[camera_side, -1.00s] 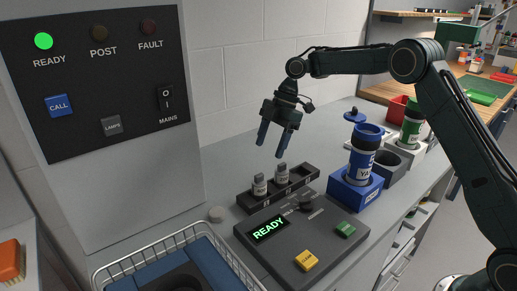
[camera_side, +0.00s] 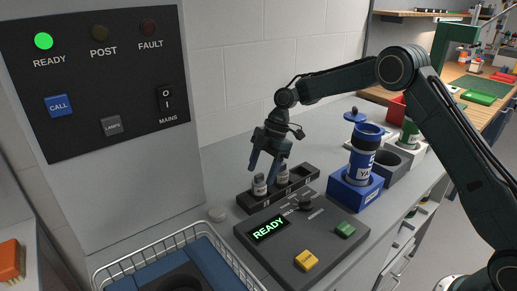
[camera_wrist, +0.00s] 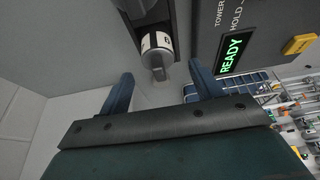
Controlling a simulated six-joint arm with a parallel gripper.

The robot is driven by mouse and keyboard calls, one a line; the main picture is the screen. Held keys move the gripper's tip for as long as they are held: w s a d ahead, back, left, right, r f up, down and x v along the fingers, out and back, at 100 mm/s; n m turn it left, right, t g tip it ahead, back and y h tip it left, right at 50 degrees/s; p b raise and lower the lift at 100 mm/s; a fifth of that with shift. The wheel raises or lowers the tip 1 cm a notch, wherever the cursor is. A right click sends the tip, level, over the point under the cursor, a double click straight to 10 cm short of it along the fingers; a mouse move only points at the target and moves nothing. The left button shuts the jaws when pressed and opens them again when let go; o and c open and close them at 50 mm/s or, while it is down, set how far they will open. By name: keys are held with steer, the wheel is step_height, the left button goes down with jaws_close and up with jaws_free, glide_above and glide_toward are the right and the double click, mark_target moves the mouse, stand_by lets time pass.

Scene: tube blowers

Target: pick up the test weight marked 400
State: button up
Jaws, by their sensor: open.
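I cannot read the marks on either, so I cannot tell which is 400. My gripper (camera_side: 264,175) is open, pointing down over the left weight. In the wrist view, one weight (camera_wrist: 156,45) lies ahead of the gap between the open fingers (camera_wrist: 161,72), with nothing held. Part of another grey piece shows at the top edge.
The console (camera_side: 288,241) with its READY display (camera_side: 268,229) lies in front of the rack. A blue holder (camera_side: 355,194) with a blue tube stands to the right.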

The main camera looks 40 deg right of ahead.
mark_target(258, 182)
steer(key=shift+x, duration=2.45)
steer(key=shift+w, duration=0.1)
steer(key=c, duration=1.3)
steer(key=shift+r, duration=0.2)
step_height(258, 182, up, 10)
steer(key=shift+f, duration=0.15)
